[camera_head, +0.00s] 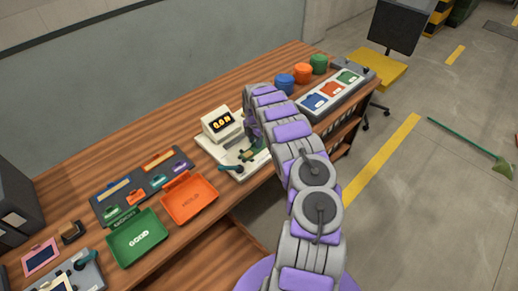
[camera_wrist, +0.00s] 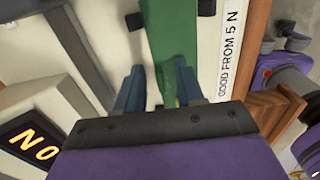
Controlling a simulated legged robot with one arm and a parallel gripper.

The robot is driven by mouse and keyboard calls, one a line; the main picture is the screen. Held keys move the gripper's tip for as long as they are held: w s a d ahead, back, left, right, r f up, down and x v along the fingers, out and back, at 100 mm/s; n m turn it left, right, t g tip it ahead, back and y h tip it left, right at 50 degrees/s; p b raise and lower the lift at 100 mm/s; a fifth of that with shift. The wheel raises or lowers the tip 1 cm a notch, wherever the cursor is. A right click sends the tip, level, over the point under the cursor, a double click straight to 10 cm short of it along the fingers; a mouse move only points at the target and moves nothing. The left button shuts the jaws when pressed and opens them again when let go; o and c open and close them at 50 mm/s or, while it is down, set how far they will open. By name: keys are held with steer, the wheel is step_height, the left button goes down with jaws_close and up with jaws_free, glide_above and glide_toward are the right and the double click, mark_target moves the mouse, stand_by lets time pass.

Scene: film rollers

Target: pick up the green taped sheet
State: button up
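The green taped sheet (camera_wrist: 168,35) shows in the wrist view as a flat green strip running down the picture, its lower end hidden behind my gripper body. In the head view a small bit of green (camera_head: 247,154) shows on the white test stand (camera_head: 232,168). My gripper (camera_wrist: 159,65) is open and empty. Its two blue-grey fingers stand apart, with the green strip seen between them; I cannot tell how far above it they are. In the head view my arm hides much of the stand and my gripper.
The stand's display (camera_head: 221,123) reads about 0.0 N. A label (camera_wrist: 229,50) reads "GOOD FROM 5 N". A green GOOD tray (camera_head: 120,250) and an orange tray (camera_head: 172,214) lie left on the wooden bench. Colored rolls (camera_head: 303,74) and a grey tray (camera_head: 328,107) stand to the right.

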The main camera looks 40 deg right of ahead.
steer(key=shift+w+a+r, duration=0.1)
steer(key=shift+a+r, duration=0.1)
steer(key=shift+a, duration=0.95)
steer(key=shift+c, duration=1)
steer(key=shift+d, duration=0.2)
steer(key=shift+c, duration=0.7)
steer(key=shift+d+f, duration=0.15)
steer(key=shift+d, duration=0.4)
steer(key=shift+d+f, duration=0.15)
steer(key=shift+d, duration=0.4)
jaws_close()
steer(key=shift+a+r, duration=0.1)
steer(key=shift+a, duration=0.7)
steer(key=shift+d, duration=0.1)
